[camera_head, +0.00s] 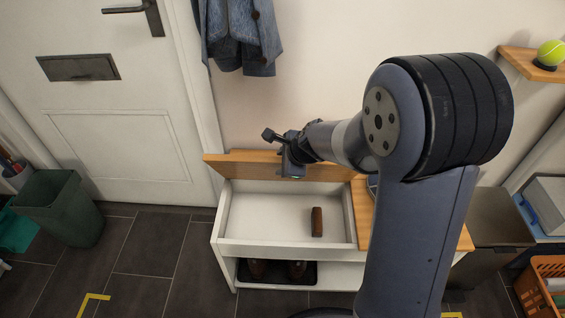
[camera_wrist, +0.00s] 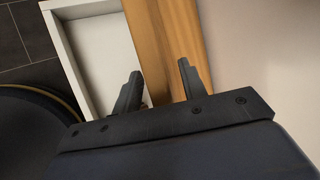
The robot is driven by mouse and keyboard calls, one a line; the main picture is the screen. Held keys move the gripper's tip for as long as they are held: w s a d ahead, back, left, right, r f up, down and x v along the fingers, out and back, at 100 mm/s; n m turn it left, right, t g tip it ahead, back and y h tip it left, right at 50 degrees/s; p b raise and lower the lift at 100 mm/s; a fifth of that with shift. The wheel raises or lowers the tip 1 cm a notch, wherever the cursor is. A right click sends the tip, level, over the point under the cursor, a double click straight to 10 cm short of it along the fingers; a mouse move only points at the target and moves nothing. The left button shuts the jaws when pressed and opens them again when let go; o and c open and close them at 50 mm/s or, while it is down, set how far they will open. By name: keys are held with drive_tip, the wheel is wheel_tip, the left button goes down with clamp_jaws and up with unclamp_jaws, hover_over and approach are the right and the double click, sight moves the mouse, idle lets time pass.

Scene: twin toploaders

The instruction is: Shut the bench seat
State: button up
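The white bench (camera_head: 228,225) stands against the wall with its left compartment open. Its wooden bench seat (camera_head: 232,165) is raised at the back, leaning near the wall. My gripper (camera_head: 281,150) is at the raised seat, near the middle of its length. In the wrist view my gripper (camera_wrist: 160,78) has its two fingers apart, with the wooden seat (camera_wrist: 168,35) showing behind and between them. I cannot tell whether either finger touches the seat. My arm hides the right end of the seat in the head view.
A brown brush-like block (camera_head: 317,222) lies in the open compartment. Dark shoes (camera_head: 297,269) sit on the shelf below. A fixed wooden top (camera_head: 364,212) is on the right. A denim jacket (camera_head: 238,40) hangs above. A green bin (camera_head: 62,205) stands left; floor before it is clear.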

drive_tip(key=shift+c, duration=0.3)
clamp_jaws()
idle(0.3)
